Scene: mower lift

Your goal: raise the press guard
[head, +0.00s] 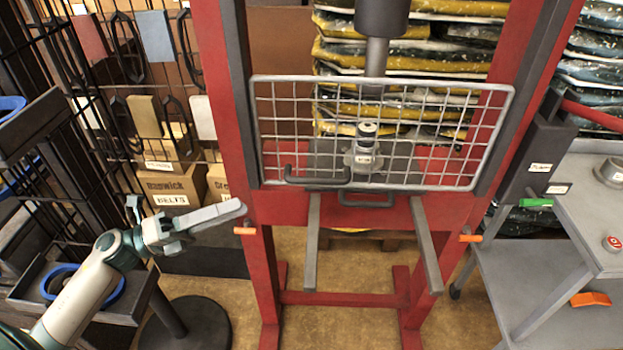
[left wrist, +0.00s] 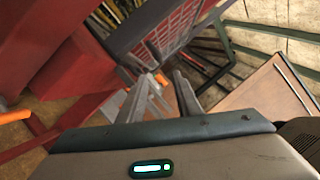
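The press guard (head: 383,132) is a grey-framed wire mesh panel across the front of the red press (head: 222,90). A dark bar handle (head: 318,180) is on its lower left. Behind the mesh are the press ram (head: 376,57) and a metal part (head: 366,148). My left gripper (head: 236,210) is left of the press's left post, below and left of the handle, apart from the guard. In the left wrist view its two fingers (left wrist: 163,88) are apart with nothing between them. The mesh also shows there (left wrist: 178,28). My right gripper is out of view.
Two grey rails (head: 427,245) stick out below the guard, with orange pegs (head: 470,238) on both posts. A grey cart (head: 585,205) stands at right. A black wire rack (head: 125,60) and boxes (head: 172,184) are at left. Stacked bags (head: 440,55) are behind.

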